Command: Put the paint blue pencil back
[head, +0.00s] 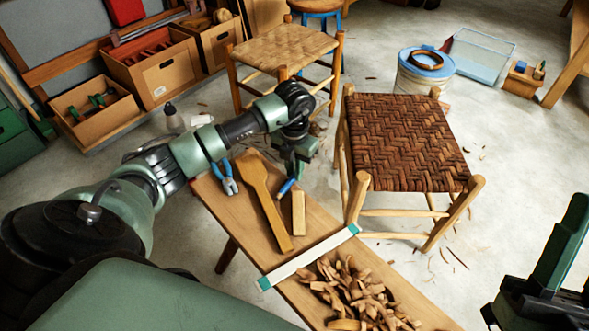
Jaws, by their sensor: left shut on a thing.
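My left gripper (292,172) is over the far part of the wooden bench (235,207), pointing down. It is shut on the blue pencil (286,187), which shows as a short blue piece at the fingertips, just above or touching the bench top; I cannot tell which. The rest of the pencil is hidden by the gripper. My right gripper (550,275) is partly in view at the lower right corner, away from the bench; its opening cannot be made out.
Blue-handled pliers (228,177), a wooden paddle (265,202), a small wood block (298,213), a white strip (310,256) and wood shavings (355,295) lie on the bench. A woven-seat stool (405,145) stands right of it. A small wooden holder (522,80) sits far right.

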